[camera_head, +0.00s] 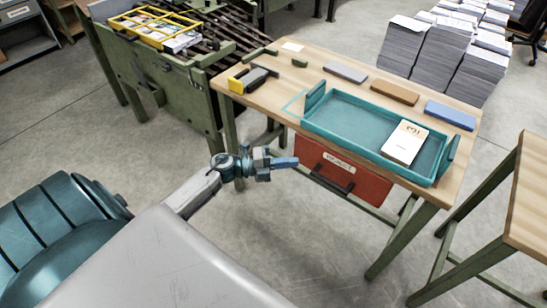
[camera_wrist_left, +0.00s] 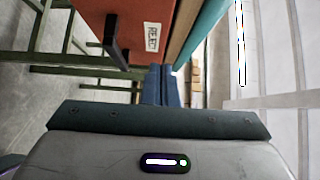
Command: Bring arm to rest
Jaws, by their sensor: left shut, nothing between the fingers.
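My left gripper (camera_head: 287,162) is shut and empty in the head view. It hangs in the air in front of the wooden table (camera_head: 258,90), left of the red drawer (camera_head: 318,165). In the left wrist view its closed fingers (camera_wrist_left: 162,85) point forward, with the red drawer front (camera_wrist_left: 100,25) at the upper left. My right gripper is in neither view.
A teal tray (camera_head: 345,113) on the table holds a white booklet (camera_head: 405,142). Grey, brown and blue blocks (camera_head: 450,114) lie behind it. A green bench (camera_head: 165,75) with a yellow crate (camera_head: 130,17) stands left. Paper stacks (camera_head: 410,45) stand behind. The floor at left is clear.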

